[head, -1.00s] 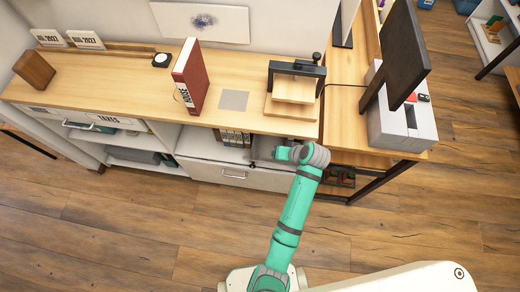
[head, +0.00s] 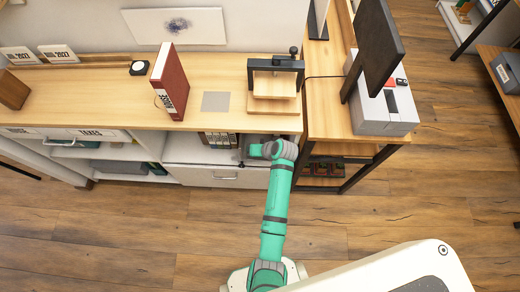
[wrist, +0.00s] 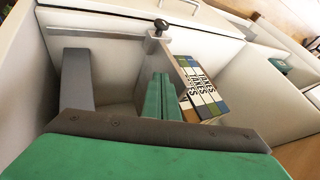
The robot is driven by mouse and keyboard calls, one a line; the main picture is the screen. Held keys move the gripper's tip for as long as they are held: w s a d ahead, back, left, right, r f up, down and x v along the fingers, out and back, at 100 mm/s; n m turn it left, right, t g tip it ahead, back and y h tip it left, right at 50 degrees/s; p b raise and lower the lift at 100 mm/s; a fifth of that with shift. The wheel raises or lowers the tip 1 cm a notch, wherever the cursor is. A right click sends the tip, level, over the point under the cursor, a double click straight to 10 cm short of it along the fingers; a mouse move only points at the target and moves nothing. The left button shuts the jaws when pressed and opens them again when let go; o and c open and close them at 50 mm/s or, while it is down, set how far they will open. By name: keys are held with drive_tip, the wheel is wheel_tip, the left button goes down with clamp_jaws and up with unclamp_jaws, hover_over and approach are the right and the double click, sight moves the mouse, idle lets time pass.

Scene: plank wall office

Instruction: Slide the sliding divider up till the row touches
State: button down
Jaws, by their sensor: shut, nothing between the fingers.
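The sliding divider (wrist: 180,78) is a thin plate below a rail in the wrist view, with a dark knob (wrist: 161,24) at its top. The row also shows in the head view (head: 217,139) in the cabinet opening. My gripper (wrist: 160,78) has its green fingers together and empty, left of the divider. Any contact with the divider is unclear. In the head view, my gripper is mostly hidden under the cabinet top.
A metal rail (wrist: 100,34) crosses the compartment. A dark grey upright piece (wrist: 76,78) stands at its left. The cabinet top (head: 120,95) overhangs my arm and carries a red binder (head: 170,82) and a wooden press (head: 274,84). A desk (head: 321,110) stands close on the right.

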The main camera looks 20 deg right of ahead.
drive_tip(key=shift+w+a, duration=0.35)
drive_tip(key=shift+a, duration=0.55)
drive_tip(key=shift+w+a, duration=0.3)
drive_tip(key=shift+a, duration=0.4)
drive_tip(key=shift+s+d, duration=0.1)
